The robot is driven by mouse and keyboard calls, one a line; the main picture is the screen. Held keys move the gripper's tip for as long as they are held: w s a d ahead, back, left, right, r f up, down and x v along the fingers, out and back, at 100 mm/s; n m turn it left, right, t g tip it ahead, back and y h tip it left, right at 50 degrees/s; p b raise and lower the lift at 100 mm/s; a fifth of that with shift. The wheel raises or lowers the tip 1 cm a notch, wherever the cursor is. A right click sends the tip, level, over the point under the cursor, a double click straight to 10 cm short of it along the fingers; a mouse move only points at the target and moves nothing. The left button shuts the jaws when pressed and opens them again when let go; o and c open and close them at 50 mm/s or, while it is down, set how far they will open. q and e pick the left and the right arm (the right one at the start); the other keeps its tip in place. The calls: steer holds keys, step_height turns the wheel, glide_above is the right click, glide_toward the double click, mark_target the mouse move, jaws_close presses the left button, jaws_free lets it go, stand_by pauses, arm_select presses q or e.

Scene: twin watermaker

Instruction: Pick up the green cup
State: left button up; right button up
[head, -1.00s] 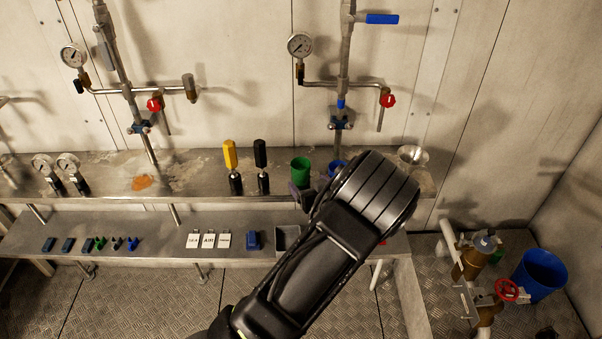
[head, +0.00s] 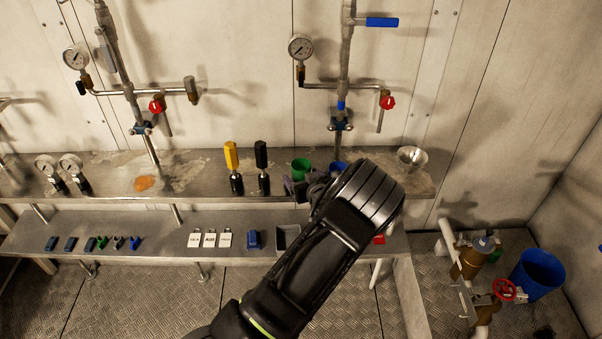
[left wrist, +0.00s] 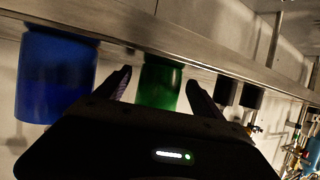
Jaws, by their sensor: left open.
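The green cup (head: 301,167) stands on the upper metal shelf, with its lower part hidden by my left gripper (head: 305,187). In the left wrist view the green cup (left wrist: 160,84) shows between the two spread fingers of the left gripper (left wrist: 162,88), which is open. I cannot tell whether either finger touches the cup. My left arm covers part of the shelf just right of the cup. My right gripper is not in view.
A blue cup (head: 338,167) stands close right of the green one, partly hidden by my arm; it also shows in the left wrist view (left wrist: 55,75). Yellow (head: 231,157) and black (head: 261,156) handled tools stand to the left. A metal funnel-like bowl (head: 412,157) is at the right.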

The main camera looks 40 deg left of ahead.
arm_select(q)
steer(key=shift+c, duration=0.2)
stand_by(0.3)
steer(key=c, duration=1.4)
steer(key=shift+r, duration=0.15)
steer(key=shift+c, duration=0.2)
step_height(320, 180, up, 10)
steer(key=shift+b, duration=0.3)
